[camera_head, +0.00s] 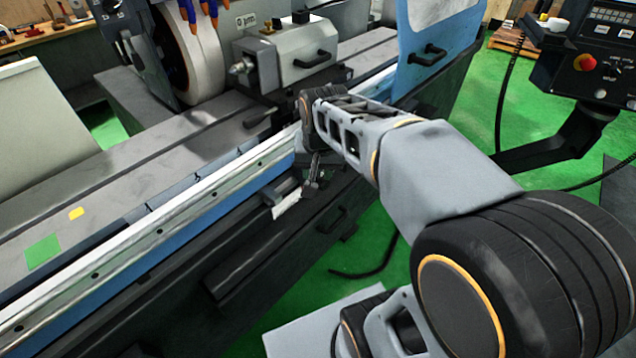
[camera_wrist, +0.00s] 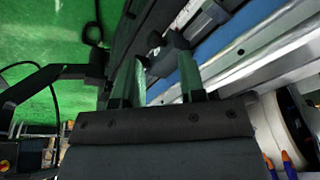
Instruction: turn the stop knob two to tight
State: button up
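My gripper (camera_head: 313,178) is low at the front side of the grinder, just below the blue and silver rail. In the wrist view my gripper (camera_wrist: 158,72) has its two fingers spread with a clear gap and nothing between them. A small dark knob-like part (camera_wrist: 153,41) shows ahead of the fingertips, on the dark front ledge. A second dark part (camera_wrist: 176,41) is close to the right fingertip; I cannot tell whether they touch. Which of these is stop knob two is unclear. My arm hides much of this area in the head view.
The long machine table (camera_head: 110,190) and its silver rail (camera_head: 180,215) run diagonally behind my gripper. A grinding wheel (camera_head: 190,55) and headstock (camera_head: 285,55) stand above. A black handle (camera_head: 332,220) juts out nearby. A control panel (camera_head: 600,60) hangs at right over green floor.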

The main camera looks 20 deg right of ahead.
jog(key=w+d+f+m+g+b, duration=0.1)
jog(key=w+d+f+m+g, duration=0.15)
jog(key=w+d+m, duration=0.45)
jog(key=m, duration=0.1)
send_over(324, 183)
jog(key=w, duration=0.1)
notch_tip(324, 183, down, 4)
jog(key=shift+m, duration=0.3)
jog(key=f, duration=1.4)
jog(key=shift+w+d+b, duration=0.3)
jog(key=shift+b, duration=0.1)
jog(key=shift+c, duration=0.2)
